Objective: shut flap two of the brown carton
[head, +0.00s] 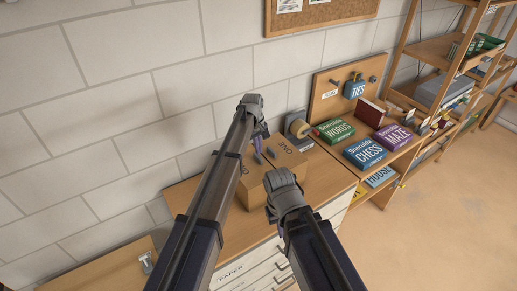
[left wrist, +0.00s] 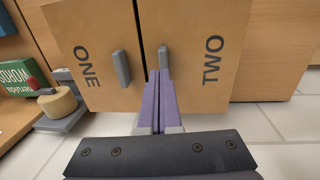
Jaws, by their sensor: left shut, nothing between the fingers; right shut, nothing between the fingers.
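The brown carton (head: 290,180) stands on the cabinet top against the wall. In the left wrist view, flap one (left wrist: 97,75), marked ONE, and flap two (left wrist: 228,45), marked TWO, lie side by side with a narrow dark gap between them. Each has a grey tab: flap one's tab (left wrist: 121,68) and flap two's tab (left wrist: 164,57). My left gripper (left wrist: 157,72) is shut and empty, its purple fingertips at the tab of flap two; I cannot tell whether they touch. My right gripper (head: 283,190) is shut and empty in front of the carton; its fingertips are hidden.
To the right are the WORDS box (head: 335,131), the CHESS box (head: 365,153) and the MAZE box (head: 393,138). A pegboard (head: 325,100) and shelves (head: 440,50) stand beyond. The wall is close behind.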

